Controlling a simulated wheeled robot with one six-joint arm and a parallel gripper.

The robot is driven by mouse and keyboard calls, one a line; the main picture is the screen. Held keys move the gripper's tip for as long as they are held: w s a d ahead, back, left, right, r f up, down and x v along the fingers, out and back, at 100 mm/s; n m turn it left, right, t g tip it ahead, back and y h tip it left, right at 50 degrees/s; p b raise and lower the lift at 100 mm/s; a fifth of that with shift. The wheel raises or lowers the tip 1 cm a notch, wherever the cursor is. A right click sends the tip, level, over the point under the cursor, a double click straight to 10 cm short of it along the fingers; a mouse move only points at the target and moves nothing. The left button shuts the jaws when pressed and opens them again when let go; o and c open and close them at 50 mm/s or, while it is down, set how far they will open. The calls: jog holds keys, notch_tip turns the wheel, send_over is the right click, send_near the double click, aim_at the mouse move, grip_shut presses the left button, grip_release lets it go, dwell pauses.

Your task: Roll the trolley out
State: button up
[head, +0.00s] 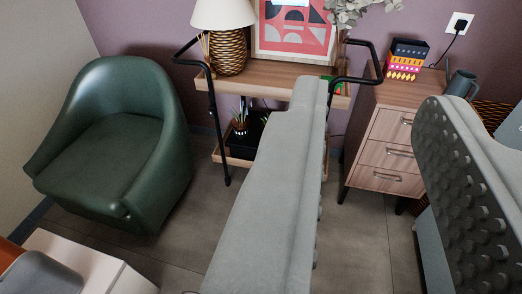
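The trolley (270,75) is a two-tier cart with wood shelves and a black tube frame, against the back wall. Its left black handle (192,62) and a front leg with a caster show clearly. Its right handle (378,62) sticks out toward the drawer cabinet. My gripper (375,103) is open and empty, with two large grey padded fingers. The left finger overlaps the trolley's right front and hides much of its lower shelf. The right finger is at the right edge, in front of the cabinet side. The right handle appears just above the gap between the fingertips. I see no contact.
A green armchair (120,140) stands left of the trolley. A wooden drawer cabinet (390,150) stands close on its right. A lamp (228,45), a framed picture (293,30) and a plant are on the trolley top. A white table corner (85,265) is lower left. Grey floor is free in front.

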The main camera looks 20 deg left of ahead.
aim_at(358, 81)
jog(key=shift+o, duration=1)
jog(key=w+d+f+n, duration=0.2)
jog(key=w+n, duration=0.1)
jog(key=w, duration=0.7)
jog(key=w+d+f+n, duration=0.1)
jog(key=w+f+n, duration=0.15)
jog(key=w, duration=0.75)
jog(key=w+d+f+n, duration=0.2)
jog(key=w+n, duration=0.2)
jog(key=w, duration=0.6)
jog(key=w+d+f+n+g, duration=0.1)
jog(key=w+d+f+n, duration=0.25)
jog(key=w+f, duration=0.85)
jog(key=w+d+f+n+g, duration=0.1)
jog(key=w+d+f+n, duration=0.3)
jog(key=w+f, duration=0.85)
jog(key=shift+n, duration=0.6)
jog(key=x, duration=1.1)
jog(key=r+x, duration=0.1)
jog(key=x, duration=0.5)
jog(key=shift+w+a+f, duration=0.1)
jog(key=shift+w+a, duration=0.15)
jog(key=shift+a, duration=0.05)
jog(key=shift+c, duration=0.2)
grip_shut()
